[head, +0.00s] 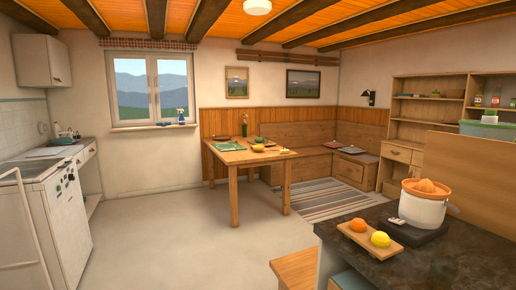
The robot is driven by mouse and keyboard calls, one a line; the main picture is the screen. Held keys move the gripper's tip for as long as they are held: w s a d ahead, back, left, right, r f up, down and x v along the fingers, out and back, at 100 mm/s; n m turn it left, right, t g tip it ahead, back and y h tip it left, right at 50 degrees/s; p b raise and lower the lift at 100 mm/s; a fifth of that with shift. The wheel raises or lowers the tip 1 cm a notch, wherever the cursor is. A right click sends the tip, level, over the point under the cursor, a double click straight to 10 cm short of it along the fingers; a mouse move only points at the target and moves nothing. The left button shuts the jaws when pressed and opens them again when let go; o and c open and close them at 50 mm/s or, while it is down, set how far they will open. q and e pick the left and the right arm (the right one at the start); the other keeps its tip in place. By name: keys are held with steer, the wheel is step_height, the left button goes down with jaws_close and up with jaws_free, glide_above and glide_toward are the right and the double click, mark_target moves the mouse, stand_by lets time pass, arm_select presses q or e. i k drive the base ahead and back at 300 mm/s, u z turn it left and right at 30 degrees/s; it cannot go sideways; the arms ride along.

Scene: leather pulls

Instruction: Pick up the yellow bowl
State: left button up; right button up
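A small yellow round thing, which looks like the yellow bowl (258,148), sits on the wooden dining table (236,158) across the room. It is too small and far to make out its inside. Neither of my grippers shows in the head view.
A green mat (233,147) and a vase (244,129) share the dining table. At the near right, a dark counter (440,255) bears a juicer (423,207) and a board (357,238) with an orange and a lemon. A white stove (50,205) stands left. The middle floor (170,240) is clear.

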mark_target(258, 149)
steer(key=u, duration=0.45)
steer(key=i, duration=5.45)
steer(key=z, duration=2.25)
steer(key=i, duration=3.1)
